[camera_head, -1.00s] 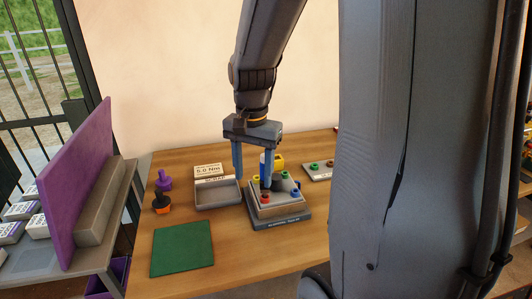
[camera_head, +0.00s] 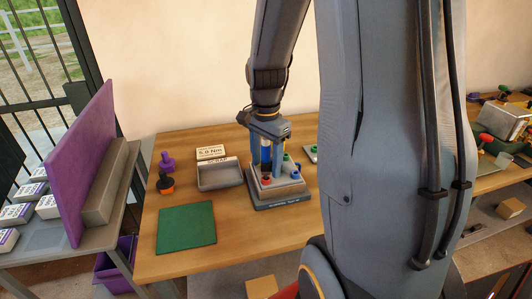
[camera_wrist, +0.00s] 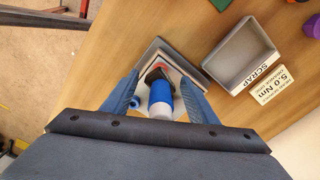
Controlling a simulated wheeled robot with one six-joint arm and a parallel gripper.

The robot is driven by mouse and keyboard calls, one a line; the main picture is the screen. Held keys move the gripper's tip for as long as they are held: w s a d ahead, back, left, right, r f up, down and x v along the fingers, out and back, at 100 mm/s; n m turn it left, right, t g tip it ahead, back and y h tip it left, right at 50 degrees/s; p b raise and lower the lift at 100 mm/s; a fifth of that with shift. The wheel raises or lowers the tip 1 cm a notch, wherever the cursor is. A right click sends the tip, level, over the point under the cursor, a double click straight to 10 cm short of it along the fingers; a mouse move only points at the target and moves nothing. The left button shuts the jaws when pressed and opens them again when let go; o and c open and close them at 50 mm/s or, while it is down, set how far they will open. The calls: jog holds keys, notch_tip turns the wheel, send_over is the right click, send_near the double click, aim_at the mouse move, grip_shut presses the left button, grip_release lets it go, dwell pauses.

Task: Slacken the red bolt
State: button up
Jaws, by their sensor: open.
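The red bolt (camera_head: 266,181) is at the front left of the grey stepped fixture (camera_head: 283,202). Its red shows at the far end of a blue cylinder with a white end (camera_wrist: 161,97) in the wrist view. The cylinder's dark lower part covers much of the red (camera_wrist: 160,67); I cannot tell whether they touch. My gripper (camera_head: 267,166) is open and points down over the fixture. In the wrist view its fingers (camera_wrist: 158,100) stand apart on both sides of the cylinder, with visible gaps. A green bolt (camera_head: 287,158) is behind, partly hidden.
A grey SCRAP tray (camera_head: 219,187) is left of the fixture, with a 5.0 Nm sign (camera_head: 210,152) behind it. A purple knob (camera_head: 167,162) and an orange-and-black one (camera_head: 165,184) stand farther left. The green mat (camera_head: 187,225) is bare. My arm hides the table's right side.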

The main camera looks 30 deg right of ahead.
aim_at(266, 144)
jog(key=c, duration=1.2)
jog(key=shift+o, duration=0.2)
jog(key=shift+r+p, duration=0.65)
jog(key=shift+p, duration=0.05)
jog(key=shift+r+p, duration=1.15)
jog(key=shift+r, duration=0.25)
